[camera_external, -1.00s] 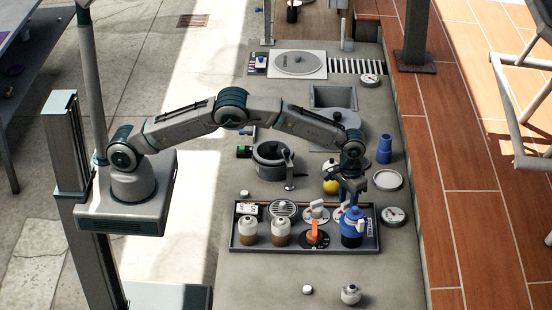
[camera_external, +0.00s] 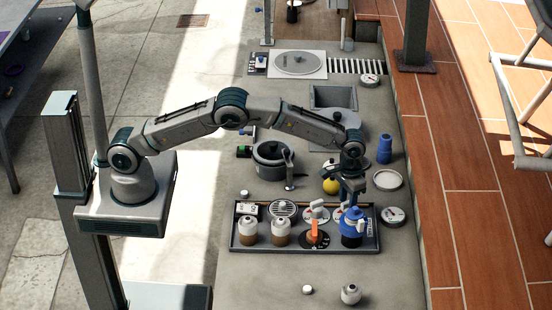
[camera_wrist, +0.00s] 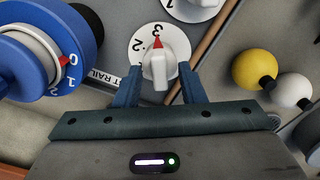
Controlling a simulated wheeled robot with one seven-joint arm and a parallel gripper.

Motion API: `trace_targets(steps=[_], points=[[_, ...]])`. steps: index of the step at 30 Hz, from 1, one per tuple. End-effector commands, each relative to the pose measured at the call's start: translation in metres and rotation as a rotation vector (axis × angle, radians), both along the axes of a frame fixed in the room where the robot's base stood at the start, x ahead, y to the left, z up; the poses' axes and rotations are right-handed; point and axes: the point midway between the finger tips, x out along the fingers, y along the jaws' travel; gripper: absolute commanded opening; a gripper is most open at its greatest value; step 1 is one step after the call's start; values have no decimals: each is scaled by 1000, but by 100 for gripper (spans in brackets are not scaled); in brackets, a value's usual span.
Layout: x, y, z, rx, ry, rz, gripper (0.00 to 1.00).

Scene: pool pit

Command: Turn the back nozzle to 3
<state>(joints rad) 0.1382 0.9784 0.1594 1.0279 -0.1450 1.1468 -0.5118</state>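A white dial with black numerals and a white knob (camera_wrist: 160,68) is in the middle of the wrist view. The knob's red pointer points up, towards the 3. My gripper (camera_wrist: 160,85) is open, with one finger on each side of the knob; I cannot tell whether they touch it. In the outside view my gripper (camera_external: 352,190) points down over the back right of the tray (camera_external: 262,249). There the dial is mostly hidden by the gripper and the blue valve. The blue valve (camera_external: 353,225) stands in front; in the wrist view it is at the left, with a red pointer near 0.
Another white dial (camera_external: 317,210) is just left of my gripper. An orange-handled valve (camera_external: 314,232) and two brown-and-white fittings stand along the tray's front. A yellow ball (camera_external: 331,187) is behind the tray. The counter in front is mostly clear.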

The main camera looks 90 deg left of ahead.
Motion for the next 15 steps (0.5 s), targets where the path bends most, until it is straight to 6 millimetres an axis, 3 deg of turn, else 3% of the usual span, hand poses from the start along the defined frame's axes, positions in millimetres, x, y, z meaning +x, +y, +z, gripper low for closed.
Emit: trace_targets(steps=[8, 15], points=[[1, 0, 6, 0, -4, 0, 36], [2, 0, 49, -1, -8, 0, 36]])
